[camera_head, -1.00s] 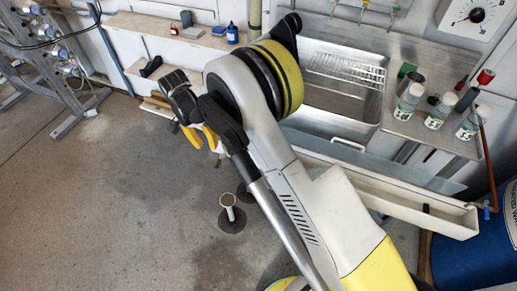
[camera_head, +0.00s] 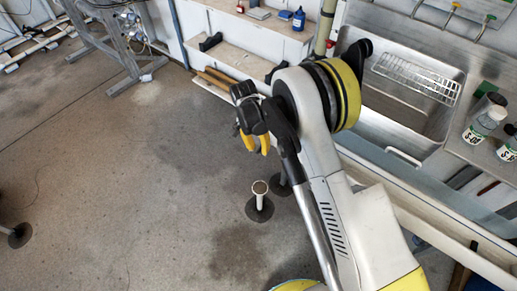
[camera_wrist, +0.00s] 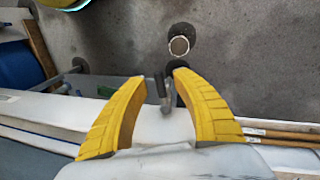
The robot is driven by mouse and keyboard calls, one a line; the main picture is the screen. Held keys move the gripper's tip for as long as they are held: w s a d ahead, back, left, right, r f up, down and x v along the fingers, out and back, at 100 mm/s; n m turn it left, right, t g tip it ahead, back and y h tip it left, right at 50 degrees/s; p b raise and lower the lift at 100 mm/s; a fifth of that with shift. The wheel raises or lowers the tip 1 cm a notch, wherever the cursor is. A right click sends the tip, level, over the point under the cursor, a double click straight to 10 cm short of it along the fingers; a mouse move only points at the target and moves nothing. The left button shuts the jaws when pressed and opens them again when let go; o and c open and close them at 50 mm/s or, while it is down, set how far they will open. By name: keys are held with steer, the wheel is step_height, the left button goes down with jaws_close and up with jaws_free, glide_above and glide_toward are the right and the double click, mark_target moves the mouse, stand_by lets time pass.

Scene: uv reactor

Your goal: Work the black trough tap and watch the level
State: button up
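My gripper (camera_head: 255,148) hangs over the floor at mid-left in the head view, left of the long white trough (camera_head: 445,240). In the wrist view its yellow fingers (camera_wrist: 159,77) are spread apart with nothing pinched. A small dark handle on a grey fitting (camera_wrist: 166,97) shows between the fingertips, against a white band. It looks like a tap, but I cannot tell its distance or whether it is touched. A small black piece (camera_head: 474,246) stands at the trough near the right in the head view. No liquid level can be made out.
A steel sink (camera_head: 400,110) with a wire rack (camera_head: 415,78) lies behind the trough. Labelled bottles (camera_head: 484,122) stand on the right counter. A blue bottle (camera_head: 298,19) is on the back shelf. A short white pipe (camera_head: 260,188) rises from the floor, which is largely clear at left.

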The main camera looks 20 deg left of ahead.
steer(key=shift+r, duration=0.1)
jaws_close()
steer(key=shift+d+n, duration=0.1)
steer(key=shift+n, duration=0.2)
steer(key=shift+w+d+n+t+y, duration=0.25)
steer(key=shift+d+n, duration=0.45)
steer(key=shift+n, duration=1.6)
steer(key=shift+w+d+n+t+y, duration=0.1)
steer(key=shift+w+d+n+t, duration=0.4)
steer(key=shift+n, duration=1.8)
steer(key=shift+w+d+n+t+y, duration=0.25)
steer(key=shift+d+n, duration=0.7)
steer(key=shift+n, duration=1.35)
steer(key=shift+s, duration=0.15)
